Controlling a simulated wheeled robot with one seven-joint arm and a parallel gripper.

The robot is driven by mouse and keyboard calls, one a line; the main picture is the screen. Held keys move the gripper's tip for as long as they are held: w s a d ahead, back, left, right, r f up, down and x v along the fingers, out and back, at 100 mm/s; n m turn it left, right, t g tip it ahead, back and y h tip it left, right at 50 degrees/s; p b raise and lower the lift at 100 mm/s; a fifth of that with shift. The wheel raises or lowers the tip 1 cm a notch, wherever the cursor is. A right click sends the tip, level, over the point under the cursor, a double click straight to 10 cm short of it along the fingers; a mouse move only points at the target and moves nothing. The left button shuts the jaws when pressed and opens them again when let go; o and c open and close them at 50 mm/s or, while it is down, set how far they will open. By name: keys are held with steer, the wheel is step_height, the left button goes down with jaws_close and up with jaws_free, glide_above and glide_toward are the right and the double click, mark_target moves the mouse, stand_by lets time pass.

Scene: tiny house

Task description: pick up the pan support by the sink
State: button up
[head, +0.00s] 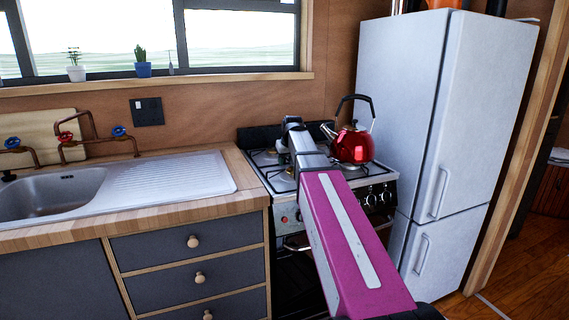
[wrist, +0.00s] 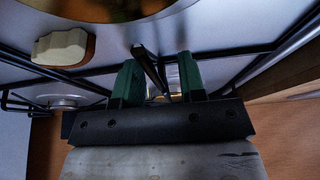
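The pan support is a black wire grate on the stove top; its left part shows in the head view (head: 266,158), and its bars cross the wrist view (wrist: 275,58). My gripper (wrist: 160,85) has two green fingers, set apart, with a dark bar running through the gap between them. I cannot tell whether either finger touches that bar. In the head view my arm reaches over the stove beside the sink counter and hides the gripper and part of the grate.
A red kettle (head: 353,147) stands on the stove, just right of my arm. A white fridge (head: 410,110) rises to the right. The sink (head: 50,194) and its bare drainboard (head: 170,183) lie left. A cream and brown block (wrist: 62,46) shows near the grate.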

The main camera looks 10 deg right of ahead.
jaws_close()
steer(key=shift+r, duration=0.1)
stand_by(1.2)
